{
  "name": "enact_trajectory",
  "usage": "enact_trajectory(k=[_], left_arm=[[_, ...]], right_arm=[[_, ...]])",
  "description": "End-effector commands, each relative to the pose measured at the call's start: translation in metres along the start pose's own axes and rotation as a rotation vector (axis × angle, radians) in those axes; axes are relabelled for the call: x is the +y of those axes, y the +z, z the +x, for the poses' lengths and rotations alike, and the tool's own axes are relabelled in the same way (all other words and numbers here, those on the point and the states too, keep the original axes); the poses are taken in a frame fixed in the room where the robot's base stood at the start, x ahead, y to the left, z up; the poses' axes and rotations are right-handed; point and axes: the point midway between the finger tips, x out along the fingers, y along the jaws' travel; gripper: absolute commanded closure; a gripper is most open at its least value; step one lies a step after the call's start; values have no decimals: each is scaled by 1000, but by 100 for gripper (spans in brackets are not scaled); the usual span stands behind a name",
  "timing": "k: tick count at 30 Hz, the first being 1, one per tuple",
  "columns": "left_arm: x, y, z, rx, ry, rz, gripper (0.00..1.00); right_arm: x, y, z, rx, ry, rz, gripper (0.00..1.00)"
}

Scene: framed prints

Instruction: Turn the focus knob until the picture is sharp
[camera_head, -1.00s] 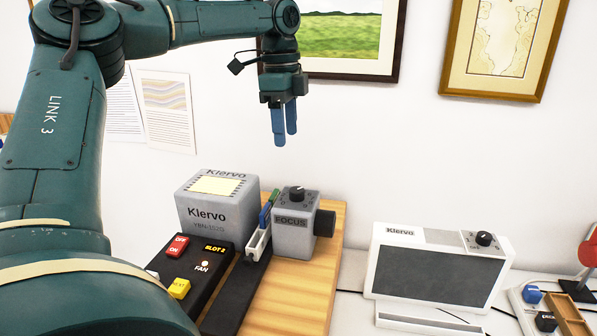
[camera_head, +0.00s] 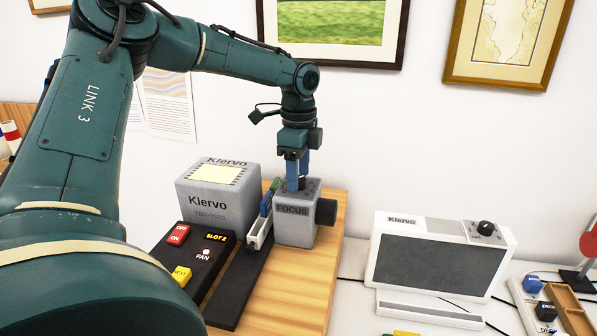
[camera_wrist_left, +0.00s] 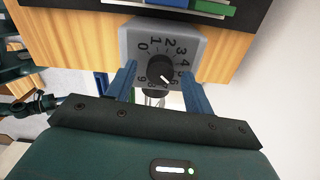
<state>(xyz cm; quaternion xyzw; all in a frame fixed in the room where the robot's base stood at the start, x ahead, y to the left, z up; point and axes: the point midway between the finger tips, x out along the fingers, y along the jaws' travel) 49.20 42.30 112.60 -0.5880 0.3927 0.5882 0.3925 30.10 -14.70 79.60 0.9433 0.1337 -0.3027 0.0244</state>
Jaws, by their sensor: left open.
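The focus knob (camera_wrist_left: 161,70) is a black dial with a white pointer mark on top of the grey FOCUS box (camera_head: 296,226). Numbers ring it; in the left wrist view the mark points to the lower right, toward the higher digits. My left gripper (camera_head: 297,175) points straight down over the box, its blue fingers open. In the left wrist view the fingers (camera_wrist_left: 160,85) stand on either side of the knob, apart from it. In the head view the fingers hide most of the knob. My right gripper is not in view. No projected picture shows.
A grey Klervo box (camera_head: 210,205) and a black panel (camera_head: 190,252) with red and yellow buttons stand left of the FOCUS box on the wooden board (camera_head: 300,285). A white unit with a dark screen (camera_head: 425,262) stands to the right. Framed prints (camera_head: 335,25) hang behind.

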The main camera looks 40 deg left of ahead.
Motion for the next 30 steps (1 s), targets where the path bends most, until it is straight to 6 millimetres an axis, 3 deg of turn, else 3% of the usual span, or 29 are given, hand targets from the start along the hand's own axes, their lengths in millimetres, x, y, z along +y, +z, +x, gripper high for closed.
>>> enact_trajectory(k=[10, 26, 30], left_arm=[[0, 0, 4, 0, 0, 1, 48], [0, 0, 4, 0, 0, 0, 91], [0, 0, 4, 0, 0, -3, 92]], right_arm=[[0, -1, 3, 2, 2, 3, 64], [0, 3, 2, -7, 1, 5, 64], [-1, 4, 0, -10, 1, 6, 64]])
